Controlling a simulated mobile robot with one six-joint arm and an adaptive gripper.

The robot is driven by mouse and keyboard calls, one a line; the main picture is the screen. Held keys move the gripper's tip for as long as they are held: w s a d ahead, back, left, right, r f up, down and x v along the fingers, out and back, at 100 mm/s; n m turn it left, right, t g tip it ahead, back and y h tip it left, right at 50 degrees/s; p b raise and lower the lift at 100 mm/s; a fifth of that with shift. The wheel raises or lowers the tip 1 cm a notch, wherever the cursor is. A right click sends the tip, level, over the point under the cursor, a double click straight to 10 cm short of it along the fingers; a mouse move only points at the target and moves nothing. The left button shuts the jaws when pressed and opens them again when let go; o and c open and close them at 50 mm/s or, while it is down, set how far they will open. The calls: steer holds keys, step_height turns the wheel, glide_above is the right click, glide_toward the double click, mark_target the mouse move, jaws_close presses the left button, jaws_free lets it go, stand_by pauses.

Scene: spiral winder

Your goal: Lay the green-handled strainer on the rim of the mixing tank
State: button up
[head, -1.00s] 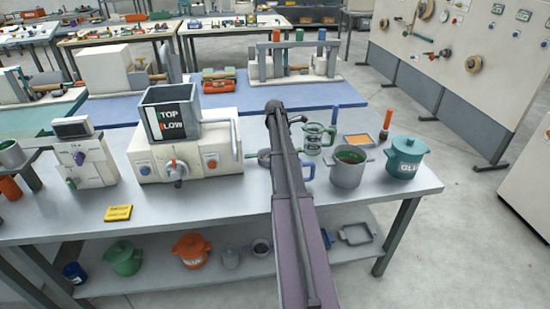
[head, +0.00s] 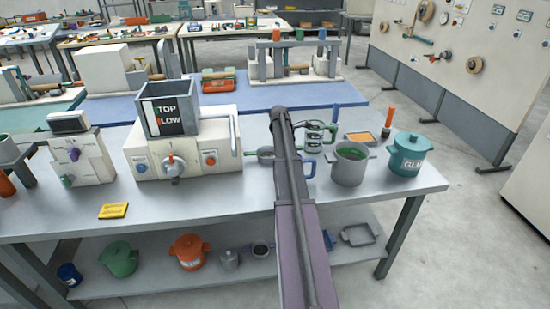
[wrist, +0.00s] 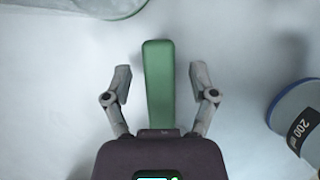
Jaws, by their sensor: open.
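In the wrist view a flat green handle (wrist: 158,85), which looks like the strainer's, lies between the two fingers of my gripper (wrist: 160,71). The fingers are open, with a gap on each side of the handle. The strainer's bowl does not show there. In the head view a small grey bowl with a green handle (head: 265,153) sits beside my arm, which hides my gripper. A grey pot (head: 350,170) with green contents stands to the right of my arm. A grey hopper (head: 170,106) tops the white machine. I cannot tell which is the mixing tank.
A blue-grey vessel marked 200 (wrist: 296,115) is close on the right in the wrist view. A teal lidded glue pot (head: 408,158) stands near the bench's right end. An upright orange-topped tool (head: 388,122) is behind it.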

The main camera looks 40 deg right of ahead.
steer(key=shift+d+f, duration=0.1)
steer(key=shift+f, duration=0.05)
stand_by(0.5)
jaws_close()
